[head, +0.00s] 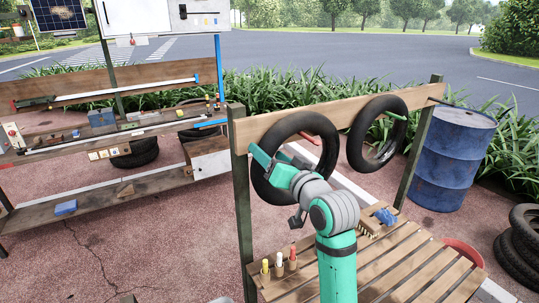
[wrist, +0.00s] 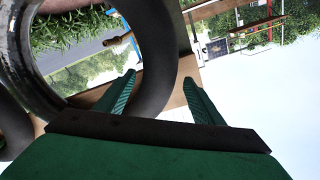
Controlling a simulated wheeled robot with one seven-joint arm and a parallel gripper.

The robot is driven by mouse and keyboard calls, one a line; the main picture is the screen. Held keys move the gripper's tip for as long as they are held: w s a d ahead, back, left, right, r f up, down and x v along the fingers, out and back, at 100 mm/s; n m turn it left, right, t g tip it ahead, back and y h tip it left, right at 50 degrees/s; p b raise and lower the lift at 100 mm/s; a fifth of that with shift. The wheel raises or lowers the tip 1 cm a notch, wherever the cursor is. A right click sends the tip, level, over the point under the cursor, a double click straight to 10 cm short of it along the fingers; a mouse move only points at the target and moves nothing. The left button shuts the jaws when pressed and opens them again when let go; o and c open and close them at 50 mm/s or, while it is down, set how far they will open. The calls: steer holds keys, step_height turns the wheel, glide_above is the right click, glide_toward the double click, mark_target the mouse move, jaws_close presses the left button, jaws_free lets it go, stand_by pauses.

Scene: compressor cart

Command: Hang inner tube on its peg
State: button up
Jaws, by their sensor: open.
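I cannot tell whether the tube's weight rests on that peg. A second black inner tube (head: 353,150) is to the right, with a green peg (head: 397,115) at its inner upper edge. My gripper (head: 267,162) is at the left side of the first tube, fingers apart. In the wrist view my gripper (wrist: 160,76) has its open fingers on either side of that tube's wall (wrist: 158,50). Contact is unclear.
The board (head: 345,111) runs between two posts above a slatted bench (head: 385,265). Small bottles (head: 279,264) and a blue item (head: 385,216) are on the bench. A blue barrel (head: 452,158) and stacked tires (head: 518,245) are right. A cluttered shelf (head: 95,193) is left.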

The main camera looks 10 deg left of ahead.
steer(key=v, duration=0.9)
step_height(320, 180, down, 18)
steer(key=s+d+m+t+h, duration=0.1)
steer(key=s+m+t+h, duration=0.2)
steer(key=m+h, duration=0.15)
steer(key=s+f+m+h, duration=0.35)
steer(key=s+f, duration=0.65)
steer(key=f, duration=0.4)
steer(key=s+d+f+n+g+h, duration=0.1)
steer(key=s+f, duration=0.3)
steer(key=s, duration=0.3)
steer(key=s+f+n+g+h, duration=0.1)
steer(key=s+f, duration=0.3)
steer(key=s, duration=0.4)
steer(key=s+n, duration=0.5)
steer(key=s, duration=1.1)
steer(key=shift+s+d, duration=0.2)
steer(key=shift+s, duration=0.1)
steer(key=shift+r, duration=0.15)
